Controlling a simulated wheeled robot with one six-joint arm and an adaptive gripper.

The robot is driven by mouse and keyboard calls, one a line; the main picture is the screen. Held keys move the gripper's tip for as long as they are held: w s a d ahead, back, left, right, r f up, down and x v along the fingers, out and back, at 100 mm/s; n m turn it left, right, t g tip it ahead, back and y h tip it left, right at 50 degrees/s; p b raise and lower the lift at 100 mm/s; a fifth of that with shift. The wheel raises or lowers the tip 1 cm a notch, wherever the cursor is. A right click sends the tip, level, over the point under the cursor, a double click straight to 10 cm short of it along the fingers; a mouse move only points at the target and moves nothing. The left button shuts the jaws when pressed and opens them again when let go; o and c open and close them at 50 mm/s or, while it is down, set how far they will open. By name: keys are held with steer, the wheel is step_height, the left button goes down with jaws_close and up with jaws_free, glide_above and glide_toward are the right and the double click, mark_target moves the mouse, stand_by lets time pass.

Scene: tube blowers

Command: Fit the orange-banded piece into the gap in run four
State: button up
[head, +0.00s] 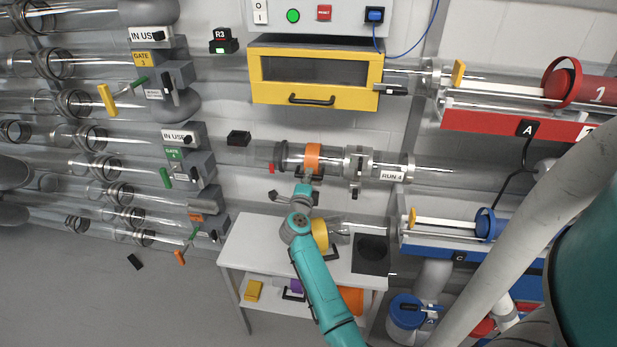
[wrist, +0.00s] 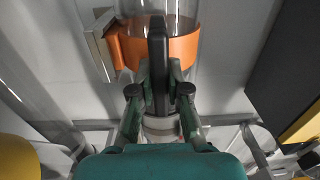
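The orange-banded piece (head: 312,157) is a clear tube with an orange band, at the height of run four in the head view. It lies between a dark collar (head: 281,157) on its left and a metal clamp (head: 358,166) on its right, near the RUN 4 label (head: 392,176). It looks in line with the run; I cannot tell whether its ends are seated. My gripper (head: 308,182) is just below the band. In the wrist view my gripper (wrist: 159,92) has its fingers closed on both sides of the black handle (wrist: 158,50) before the orange band (wrist: 185,48).
A yellow-framed box (head: 314,101) hangs above. Below stands a white table (head: 262,242) with a yellow-ended clear tube (head: 320,234). A blue tray unit (head: 450,254) is at right, and several clear tubes with gate valves (head: 188,160) fill the left wall.

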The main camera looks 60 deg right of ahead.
steer(key=o, duration=0.5)
steer(key=shift+f, duration=0.15)
steer(key=v, duration=1.2)
